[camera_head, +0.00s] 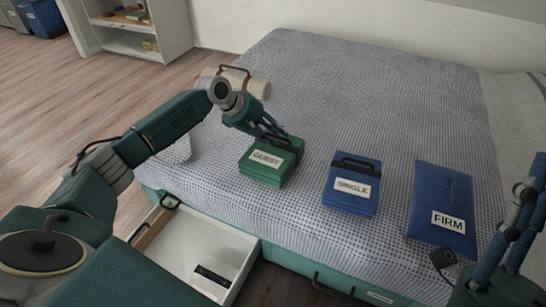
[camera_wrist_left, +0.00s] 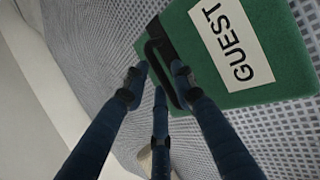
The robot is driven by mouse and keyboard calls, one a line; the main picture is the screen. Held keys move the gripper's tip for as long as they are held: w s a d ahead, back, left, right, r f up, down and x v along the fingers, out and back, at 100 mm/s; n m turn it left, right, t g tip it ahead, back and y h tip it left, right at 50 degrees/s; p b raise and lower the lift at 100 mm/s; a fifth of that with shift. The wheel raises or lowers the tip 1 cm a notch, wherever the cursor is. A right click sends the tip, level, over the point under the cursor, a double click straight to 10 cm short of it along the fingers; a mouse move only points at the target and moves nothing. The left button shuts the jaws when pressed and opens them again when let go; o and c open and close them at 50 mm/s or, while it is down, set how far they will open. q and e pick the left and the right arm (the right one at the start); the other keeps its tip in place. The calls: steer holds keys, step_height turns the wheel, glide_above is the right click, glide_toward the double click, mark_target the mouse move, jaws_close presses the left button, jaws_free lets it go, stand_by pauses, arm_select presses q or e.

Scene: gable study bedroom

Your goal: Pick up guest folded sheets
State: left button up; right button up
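The guest folded sheets (camera_head: 262,175) are a green flat bundle with a white GUEST label and a black handle, lying on the bed near its front edge. My left gripper (camera_head: 278,136) is just over the bundle's far side, at the handle. In the left wrist view, the green bundle (camera_wrist_left: 284,50) fills the upper right. The left fingertips (camera_wrist_left: 160,74) are apart, with the black handle (camera_wrist_left: 154,56) between or just beyond them; contact is unclear.
A blue SINGLE bundle (camera_head: 340,199) and a blue FIRM package (camera_head: 428,194) lie to the right on the bed (camera_head: 350,90). A drawer (camera_head: 188,243) stands open below the bed.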

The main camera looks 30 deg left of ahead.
arm_select(q)
jaws_close()
steer(key=shift+r, duration=0.1)
